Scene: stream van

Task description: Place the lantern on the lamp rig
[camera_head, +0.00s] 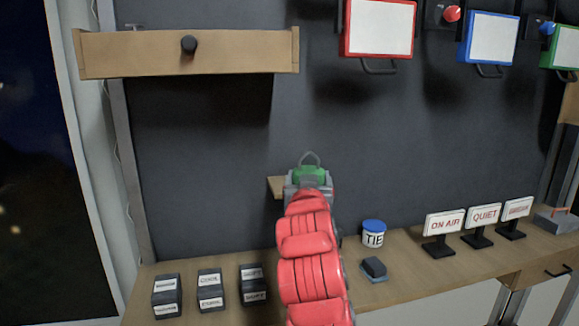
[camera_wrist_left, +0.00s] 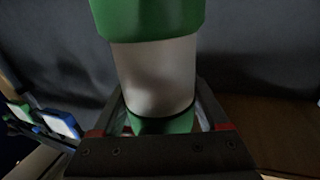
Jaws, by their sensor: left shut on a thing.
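The lantern (camera_head: 310,171) is green with a wire loop handle on top. My left gripper (camera_head: 309,186) is shut on it and holds it upright in front of the dark wall. In the left wrist view the lantern (camera_wrist_left: 155,75) shows a green upper part, a pale frosted body and a green base between the jaws. A wooden beam (camera_head: 130,55) with a dark round peg (camera_head: 189,44) is at the upper left. I cannot tell for sure which part is the lamp rig. My right gripper is not in view.
A small wooden ledge (camera_head: 275,187) shows behind the lantern. The counter (camera_head: 410,262) holds several dark labelled blocks, a TIE tin (camera_head: 373,234), a dark block (camera_head: 374,269) and sign stands (camera_head: 443,228). Red (camera_head: 380,27) and blue (camera_head: 488,38) framed panels hang at the upper right.

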